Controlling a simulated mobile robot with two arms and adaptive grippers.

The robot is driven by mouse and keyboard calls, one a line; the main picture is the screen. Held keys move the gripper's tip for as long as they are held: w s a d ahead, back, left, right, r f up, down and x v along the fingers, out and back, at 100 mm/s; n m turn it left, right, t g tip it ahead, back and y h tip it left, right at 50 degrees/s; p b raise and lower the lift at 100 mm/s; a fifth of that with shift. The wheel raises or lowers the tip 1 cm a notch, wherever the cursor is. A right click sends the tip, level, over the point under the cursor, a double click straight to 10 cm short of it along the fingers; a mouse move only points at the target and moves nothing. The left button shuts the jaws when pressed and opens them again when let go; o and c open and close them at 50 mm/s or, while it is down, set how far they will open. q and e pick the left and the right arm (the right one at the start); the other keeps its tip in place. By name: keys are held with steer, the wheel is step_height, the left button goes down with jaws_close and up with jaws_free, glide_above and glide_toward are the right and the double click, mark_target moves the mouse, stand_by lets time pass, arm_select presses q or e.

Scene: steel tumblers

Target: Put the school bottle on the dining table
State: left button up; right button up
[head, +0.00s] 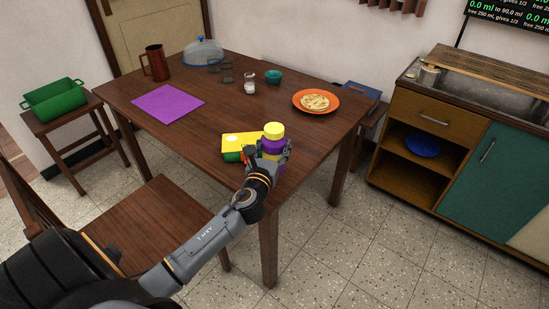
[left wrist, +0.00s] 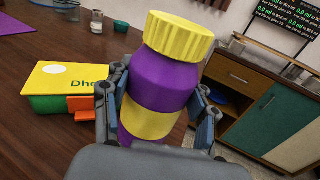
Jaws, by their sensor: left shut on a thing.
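The school bottle (head: 273,146) is purple with a yellow cap and a yellow band. My left gripper (head: 268,152) is shut on it at the near edge of the brown dining table (head: 205,122). In the left wrist view the bottle (left wrist: 170,85) stands nearly upright between the fingers (left wrist: 160,108). Its lower end is hidden by my gripper, so I cannot tell whether it touches the table top. My right gripper is not in view.
A yellow and green lunch box (head: 232,142) with an orange clasp sits just left of the bottle. An orange plate (head: 334,106) with flatbread, a purple mat (head: 168,103), a brown jug (head: 157,63) and small cups stand farther back. A chair (head: 155,225) is at the near left.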

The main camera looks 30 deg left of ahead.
mark_target(275, 154)
arm_select(q)
steer(key=shift+w+a+f, duration=0.25)
steer(key=shift+w+f, duration=0.2)
steer(key=shift+f, duration=0.15)
steer(key=shift+w+f+b, duration=0.15)
steer(key=shift+f+b, duration=0.7)
steer(key=shift+f, duration=0.8)
steer(key=shift+f, duration=0.2)
steer(key=o, duration=1.2)
steer(key=shift+r, duration=0.1)
steer(key=shift+r, duration=0.15)
steer(key=v, duration=1.2)
steer(key=shift+b, duration=0.3)
